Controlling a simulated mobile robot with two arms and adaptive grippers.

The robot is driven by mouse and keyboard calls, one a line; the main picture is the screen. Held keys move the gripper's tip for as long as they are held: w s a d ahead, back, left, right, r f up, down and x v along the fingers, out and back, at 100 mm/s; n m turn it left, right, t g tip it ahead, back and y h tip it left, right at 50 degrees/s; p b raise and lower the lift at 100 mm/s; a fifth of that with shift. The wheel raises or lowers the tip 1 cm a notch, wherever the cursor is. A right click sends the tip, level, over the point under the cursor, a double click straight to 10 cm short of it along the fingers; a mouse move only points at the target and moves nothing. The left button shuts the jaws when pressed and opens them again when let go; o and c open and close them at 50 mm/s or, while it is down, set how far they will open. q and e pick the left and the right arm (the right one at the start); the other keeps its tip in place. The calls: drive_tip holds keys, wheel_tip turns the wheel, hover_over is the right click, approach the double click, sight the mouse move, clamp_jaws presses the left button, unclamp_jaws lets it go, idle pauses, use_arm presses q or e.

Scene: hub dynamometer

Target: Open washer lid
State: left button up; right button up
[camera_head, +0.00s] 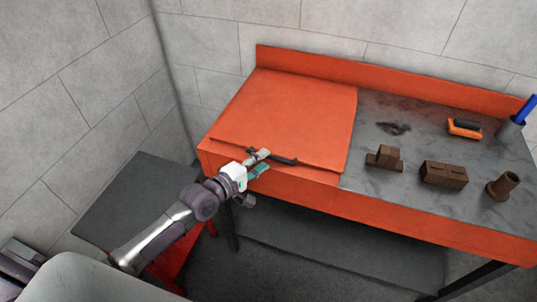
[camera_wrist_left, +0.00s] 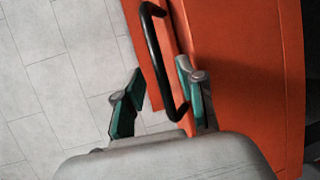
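The washer's orange lid (camera_head: 300,105) is shut, lying flat on the left part of the orange bench. A black bar handle (camera_head: 284,160) runs along the lid's front edge. In the left wrist view the handle (camera_wrist_left: 152,42) crosses the space ahead of the fingers, its lower end between them in the picture and closer to the right-hand finger. My left gripper (camera_head: 262,162) is open at the left part of the handle; its teal-padded fingers (camera_wrist_left: 158,88) stand well apart. I cannot tell whether either finger touches the handle. My right gripper is not in view.
Right of the lid is a dark worktop (camera_head: 410,190) with wooden blocks (camera_head: 443,174), a wooden cup (camera_head: 502,185), an orange-and-black brush (camera_head: 464,128) and a holder with a blue handle (camera_head: 510,128). A low dark surface (camera_head: 135,200) stands at left. Walls close the back and left.

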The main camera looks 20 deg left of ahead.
sight(269, 157)
use_arm(q)
drive_tip(key=shift+x, duration=1.25)
drive_tip(key=shift+w+d+f, duration=0.1)
drive_tip(key=shift+w+d, duration=0.15)
drive_tip(key=shift+w, duration=0.2)
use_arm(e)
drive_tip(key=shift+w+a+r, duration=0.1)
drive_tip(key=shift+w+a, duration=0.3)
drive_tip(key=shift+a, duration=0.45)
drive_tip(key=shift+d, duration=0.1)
use_arm(q)
drive_tip(key=c, duration=0.7)
clamp_jaws()
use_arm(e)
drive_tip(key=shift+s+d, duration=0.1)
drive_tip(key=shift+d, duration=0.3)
